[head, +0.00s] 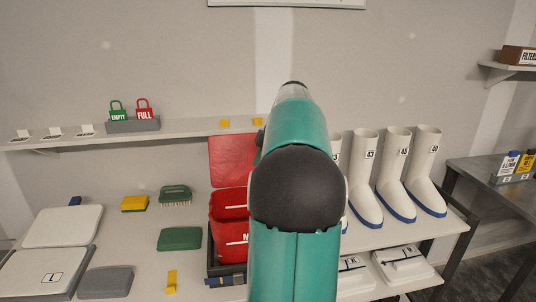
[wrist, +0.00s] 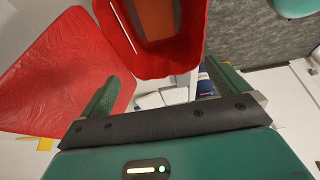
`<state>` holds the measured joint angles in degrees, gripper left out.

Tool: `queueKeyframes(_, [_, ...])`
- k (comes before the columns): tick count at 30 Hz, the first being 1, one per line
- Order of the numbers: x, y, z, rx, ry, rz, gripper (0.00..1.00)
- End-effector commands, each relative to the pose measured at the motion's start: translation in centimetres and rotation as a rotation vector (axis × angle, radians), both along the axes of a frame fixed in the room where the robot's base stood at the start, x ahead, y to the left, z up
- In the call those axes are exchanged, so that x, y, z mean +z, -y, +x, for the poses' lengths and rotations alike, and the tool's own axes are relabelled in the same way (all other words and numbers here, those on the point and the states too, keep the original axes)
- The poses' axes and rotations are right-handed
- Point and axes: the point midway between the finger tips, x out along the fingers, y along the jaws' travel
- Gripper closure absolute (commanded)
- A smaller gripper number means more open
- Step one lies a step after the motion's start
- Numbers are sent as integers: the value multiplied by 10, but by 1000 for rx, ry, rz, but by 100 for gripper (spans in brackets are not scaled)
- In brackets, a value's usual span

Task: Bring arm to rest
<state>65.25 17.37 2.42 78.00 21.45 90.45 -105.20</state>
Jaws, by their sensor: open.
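My teal arm with its black joint (head: 296,190) rises through the middle of the head view and hides what is behind it. My gripper is not visible there. In the wrist view my gripper (wrist: 160,76) is open, its two green fingers wide apart, with nothing seen between them but background. A red open container (wrist: 190,62) is beyond the fingertips, and a red panel (wrist: 60,75) is beside the left finger. I cannot tell whether the fingers touch either one.
White boots (head: 398,165) stand at right. A green brush (head: 175,192), a yellow sponge (head: 134,203) and white-topped boxes (head: 62,227) lie at left. A wall shelf (head: 190,132) holds green and red padlocks (head: 144,108).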

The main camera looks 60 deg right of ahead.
Motion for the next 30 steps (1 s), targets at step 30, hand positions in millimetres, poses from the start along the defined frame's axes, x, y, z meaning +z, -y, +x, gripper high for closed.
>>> queueKeyframes(30, [50,-119,44,-172,-92,-47,0])
